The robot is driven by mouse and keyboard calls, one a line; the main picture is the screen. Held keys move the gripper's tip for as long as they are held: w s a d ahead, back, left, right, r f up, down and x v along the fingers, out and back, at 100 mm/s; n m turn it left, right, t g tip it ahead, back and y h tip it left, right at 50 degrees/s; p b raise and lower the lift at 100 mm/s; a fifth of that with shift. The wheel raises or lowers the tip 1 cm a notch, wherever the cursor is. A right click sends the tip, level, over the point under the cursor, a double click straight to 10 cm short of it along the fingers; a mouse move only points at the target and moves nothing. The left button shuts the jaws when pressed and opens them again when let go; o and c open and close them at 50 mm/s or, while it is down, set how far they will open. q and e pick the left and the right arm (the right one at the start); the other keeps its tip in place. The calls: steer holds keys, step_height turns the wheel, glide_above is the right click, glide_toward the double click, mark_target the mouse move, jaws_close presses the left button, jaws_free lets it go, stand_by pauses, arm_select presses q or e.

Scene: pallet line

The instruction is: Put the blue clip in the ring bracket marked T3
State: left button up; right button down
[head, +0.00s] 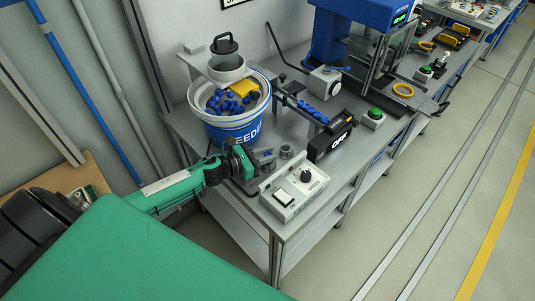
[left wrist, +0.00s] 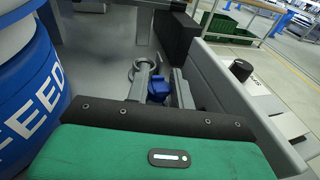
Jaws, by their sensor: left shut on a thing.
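My left gripper (head: 270,159) is over the near part of the bench, between the feeder bowl and the control box. In the left wrist view its two grey fingers (left wrist: 160,88) are shut on a blue clip (left wrist: 157,90). In the head view I cannot make out the clip. A grey ring-shaped part (head: 286,152) stands just beyond the fingertips; a round grey ring (left wrist: 144,66) also shows past the fingers in the left wrist view. I cannot read a T3 mark on it. My right gripper is not in view.
The blue feeder bowl (head: 232,128) holds several blue pieces and stands left of the gripper. A grey control box (head: 293,192) with a knob lies close on the right. A black box (head: 330,139) stands behind. A blue press (head: 352,30) is farther back.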

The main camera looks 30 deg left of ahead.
arm_select(q)
steer(key=shift+s+f+b, duration=0.2)
steer(key=shift+f+b, duration=0.3)
steer(key=o, duration=0.8)
steer(key=shift+f, duration=0.1)
steer(key=shift+o, duration=0.7)
steer(key=shift+s+d+f, duration=0.1)
steer(key=shift+r+p, duration=0.6)
steer(key=shift+p, duration=0.3)
steer(key=shift+s+a+f+b, duration=0.25)
steer(key=shift+s+a+b, duration=0.25)
steer(key=shift+a+b, duration=0.05)
steer(key=v, duration=0.2)
steer(key=b+v, duration=0.1)
steer(key=v, duration=0.2)
steer(key=r+b+v, duration=0.1)
steer(key=v, duration=0.2)
steer(key=shift+a, duration=0.1)
steer(key=shift+b+v, duration=0.35)
steer(key=shift+v, duration=0.7)
steer(key=shift+r, duration=0.15)
